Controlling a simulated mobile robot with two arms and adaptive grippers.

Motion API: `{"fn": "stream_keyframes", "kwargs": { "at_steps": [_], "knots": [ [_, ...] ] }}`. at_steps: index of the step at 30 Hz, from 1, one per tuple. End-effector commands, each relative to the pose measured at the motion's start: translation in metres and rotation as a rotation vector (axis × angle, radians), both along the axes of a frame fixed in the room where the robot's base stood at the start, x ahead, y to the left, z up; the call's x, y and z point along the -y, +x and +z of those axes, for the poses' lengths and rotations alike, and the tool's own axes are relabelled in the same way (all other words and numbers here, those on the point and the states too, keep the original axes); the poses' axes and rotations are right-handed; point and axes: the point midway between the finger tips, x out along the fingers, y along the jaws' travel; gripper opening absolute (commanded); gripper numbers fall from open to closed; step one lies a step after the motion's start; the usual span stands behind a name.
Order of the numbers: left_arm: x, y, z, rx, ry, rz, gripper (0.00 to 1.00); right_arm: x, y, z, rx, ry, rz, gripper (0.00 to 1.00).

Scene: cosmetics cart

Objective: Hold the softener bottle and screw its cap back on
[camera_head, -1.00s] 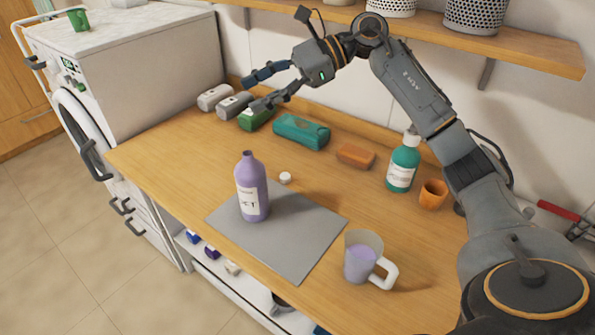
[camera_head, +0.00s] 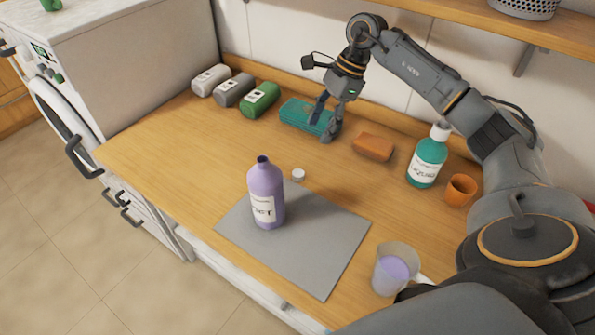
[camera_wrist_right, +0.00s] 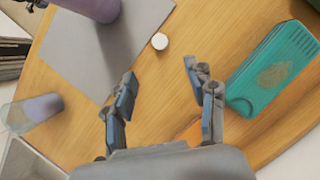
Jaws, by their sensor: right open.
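The purple softener bottle (camera_head: 266,196) stands upright and uncapped on the grey mat (camera_head: 320,243). Its white cap (camera_head: 298,175) lies on the wooden counter just behind the bottle. In the right wrist view the cap (camera_wrist_right: 160,41) lies ahead of and between the fingers, and the bottle's lower part (camera_wrist_right: 92,8) shows at the top left. My right gripper (camera_head: 325,122) is open and empty, pointing down near the teal pack, behind the cap. Its spread fingers (camera_wrist_right: 158,84) also show in the right wrist view. My left gripper is not in view.
A teal pack (camera_head: 300,115), an orange block (camera_head: 373,146), a green-teal bottle (camera_head: 427,160) and an orange cup (camera_head: 460,190) line the back. A measuring cup with purple liquid (camera_head: 393,270) stands at the front right. Three rolled items, including a green one (camera_head: 260,98), lie at back left.

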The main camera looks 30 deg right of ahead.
Motion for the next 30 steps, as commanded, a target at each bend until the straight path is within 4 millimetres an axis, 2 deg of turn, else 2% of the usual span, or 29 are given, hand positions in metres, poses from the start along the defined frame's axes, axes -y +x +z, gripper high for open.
{"fn": "stream_keyframes", "kwargs": {
  "at_steps": [3, 6, 14, 18, 30],
  "knots": [
    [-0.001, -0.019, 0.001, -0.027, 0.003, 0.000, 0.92, -0.002, 0.000, -0.004, -0.002, 0.001, 0.001, 0.56],
    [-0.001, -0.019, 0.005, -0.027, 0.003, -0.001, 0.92, -0.008, 0.001, -0.016, -0.004, 0.004, 0.002, 0.56],
    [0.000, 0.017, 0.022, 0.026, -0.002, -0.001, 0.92, -0.027, 0.005, -0.061, -0.002, 0.005, 0.000, 0.56],
    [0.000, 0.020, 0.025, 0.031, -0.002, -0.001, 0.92, -0.032, 0.007, -0.075, 0.000, 0.004, 0.001, 0.56],
    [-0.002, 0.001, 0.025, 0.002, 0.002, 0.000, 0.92, -0.034, 0.007, -0.080, 0.001, 0.003, 0.001, 0.56]
  ]
}}
